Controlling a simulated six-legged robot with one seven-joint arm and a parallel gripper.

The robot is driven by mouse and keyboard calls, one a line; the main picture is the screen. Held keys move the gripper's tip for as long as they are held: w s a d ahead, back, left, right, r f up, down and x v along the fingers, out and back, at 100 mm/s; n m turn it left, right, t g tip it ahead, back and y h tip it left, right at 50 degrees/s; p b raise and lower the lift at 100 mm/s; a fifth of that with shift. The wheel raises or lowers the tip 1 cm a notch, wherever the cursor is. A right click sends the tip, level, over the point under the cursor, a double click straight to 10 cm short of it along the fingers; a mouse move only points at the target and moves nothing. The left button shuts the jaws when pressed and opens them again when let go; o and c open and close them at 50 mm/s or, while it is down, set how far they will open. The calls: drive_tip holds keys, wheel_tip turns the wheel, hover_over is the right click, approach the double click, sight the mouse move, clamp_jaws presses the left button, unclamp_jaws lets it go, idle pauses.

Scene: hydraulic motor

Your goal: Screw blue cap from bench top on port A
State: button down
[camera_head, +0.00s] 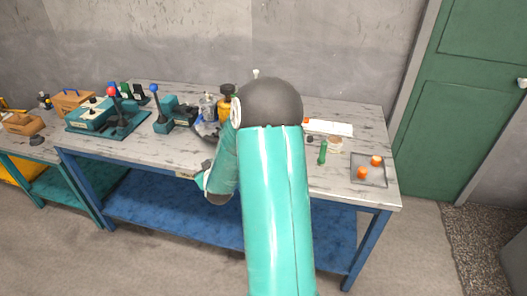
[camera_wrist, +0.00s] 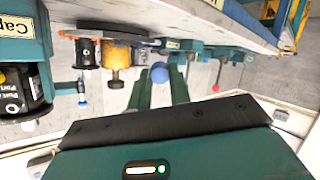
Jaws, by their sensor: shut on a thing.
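A round blue thing (camera_wrist: 159,73), which looks like the blue cap, sits between the tips of my two green fingers in the wrist view. My gripper (camera_wrist: 160,76) is shut on it. In the head view my gripper (camera_head: 202,178) is near the bench's front edge, mostly behind my arm, and the cap does not show. A yellow and black unit (camera_wrist: 117,57) stands on the bench beyond the fingers. It also shows behind my arm in the head view (camera_head: 227,101). I cannot tell which opening is port A.
The bench (camera_head: 345,189) bears a lever unit (camera_head: 122,112) with red and blue knobs at left. A tray (camera_head: 369,181) with orange caps (camera_head: 362,173) lies at right, near a green bottle (camera_head: 323,152). A dark, labelled cylinder (camera_wrist: 16,93) is close at left in the wrist view.

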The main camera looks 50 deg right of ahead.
drive_tip(key=s+d+r+m+g+h, duration=0.1)
drive_tip(key=s+d+r+m+h, duration=0.2)
drive_tip(key=s+d, duration=0.35)
drive_tip(key=s+d+r+m+g+h, duration=0.1)
drive_tip(key=s+d+r+m+h, duration=0.2)
drive_tip(key=s+d, duration=0.4)
drive_tip(key=shift+w+d+r+n+t+h, duration=0.15)
drive_tip(key=shift+w+d+n+h, duration=0.2)
drive_tip(key=shift+w+d, duration=0.25)
drive_tip(key=shift+w+d+f+n+t+h, duration=0.15)
drive_tip(key=shift+w+d+n+h, duration=0.15)
drive_tip(key=shift+d, duration=0.45)
drive_tip(key=shift+w+d+r, duration=0.1)
drive_tip(key=shift+w+d, duration=0.1)
drive_tip(key=shift+d, duration=0.1)
drive_tip(key=m, duration=0.5)
drive_tip(key=shift+m, duration=0.25)
drive_tip(key=c, duration=1.5)
unclamp_jaws()
